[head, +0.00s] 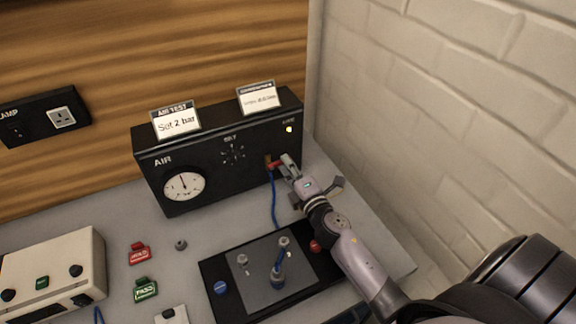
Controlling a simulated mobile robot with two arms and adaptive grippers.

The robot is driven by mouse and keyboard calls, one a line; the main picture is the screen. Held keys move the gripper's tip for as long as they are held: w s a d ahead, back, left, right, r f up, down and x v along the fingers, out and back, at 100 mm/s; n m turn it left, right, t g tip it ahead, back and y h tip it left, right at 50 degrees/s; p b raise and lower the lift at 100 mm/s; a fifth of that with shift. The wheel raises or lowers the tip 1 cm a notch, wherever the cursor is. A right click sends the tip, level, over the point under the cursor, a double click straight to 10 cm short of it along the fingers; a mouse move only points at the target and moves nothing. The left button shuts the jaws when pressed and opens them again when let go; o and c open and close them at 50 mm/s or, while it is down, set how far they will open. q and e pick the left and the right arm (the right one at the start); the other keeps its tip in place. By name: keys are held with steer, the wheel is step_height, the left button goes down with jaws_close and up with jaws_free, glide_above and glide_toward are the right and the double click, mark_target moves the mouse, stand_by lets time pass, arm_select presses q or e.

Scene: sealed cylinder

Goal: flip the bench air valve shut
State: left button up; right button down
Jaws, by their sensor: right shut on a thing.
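The black air box (220,153) stands at the back of the bench with a round gauge (185,186) at its lower left. The bench air valve's red lever (274,164) is low on the right of its front face, above a blue hose (273,203). My right gripper (286,165) is at the valve, shut on the red lever, and its fingers partly hide it. The lever looks roughly level, pointing right, but its exact angle is hard to tell. My left gripper is out of view.
A black plate (220,264) with a grey fixture, a blue button (220,287) and a red button (315,246) lies in front. Red (139,253) and green (145,289) tags and a cream instrument (62,262) are at left. A brick wall (450,100) bounds the right.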

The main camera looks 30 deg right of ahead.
steer(key=shift+f+m, duration=0.3)
steer(key=shift+m, duration=0.4)
steer(key=c, duration=1.6)
jaws_free()
steer(key=s, duration=1.2)
steer(key=shift+a, duration=0.35)
steer(key=shift+r, duration=0.1)
